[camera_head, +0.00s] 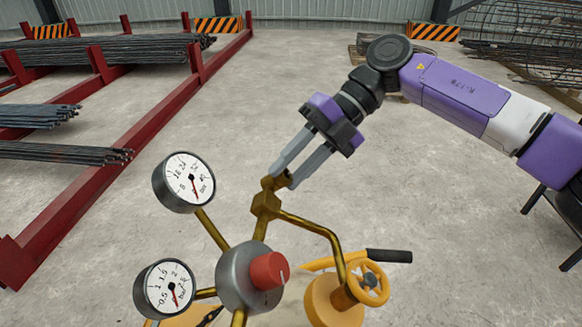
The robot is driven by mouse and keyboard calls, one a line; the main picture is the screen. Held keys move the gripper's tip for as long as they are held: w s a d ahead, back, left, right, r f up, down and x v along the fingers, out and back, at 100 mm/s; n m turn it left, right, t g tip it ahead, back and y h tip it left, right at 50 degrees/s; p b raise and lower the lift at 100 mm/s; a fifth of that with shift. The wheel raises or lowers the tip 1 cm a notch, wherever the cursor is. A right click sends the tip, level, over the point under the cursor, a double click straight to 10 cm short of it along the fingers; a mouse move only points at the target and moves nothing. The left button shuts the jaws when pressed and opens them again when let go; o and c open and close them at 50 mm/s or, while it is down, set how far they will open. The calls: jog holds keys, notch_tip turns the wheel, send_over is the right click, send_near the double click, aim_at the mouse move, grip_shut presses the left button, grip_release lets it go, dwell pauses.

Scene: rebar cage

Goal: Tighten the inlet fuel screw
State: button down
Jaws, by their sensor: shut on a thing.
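A brass inlet fuel screw (268,184) sits at the top of a brass block fitting (265,205), in the middle of the camera_head view. My gripper (283,178) reaches down to it from the upper right. Its two grey fingers are shut on the screw, one on each side, and partly hide it. The fitting joins a round grey regulator body (246,278) with a red knob (268,270). A curved brass pipe (322,230) runs from the fitting down to the right.
Two round gauges (184,182) (165,289) stand left of the fitting. A yellow handwheel (368,284) and a black-gripped lever (388,256) are at lower right. A red rack (130,147) with rebar fills the left.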

jog(key=c, duration=1.4)
grip_release()
jog(key=shift+o, duration=0.2)
jog(key=shift+d, duration=0.1)
jog(key=b+v, duration=0.2)
jog(key=v, duration=0.5)
jog(key=shift+d+r, duration=0.2)
jog(key=shift+r, duration=0.05)
jog(key=shift+w, duration=0.15)
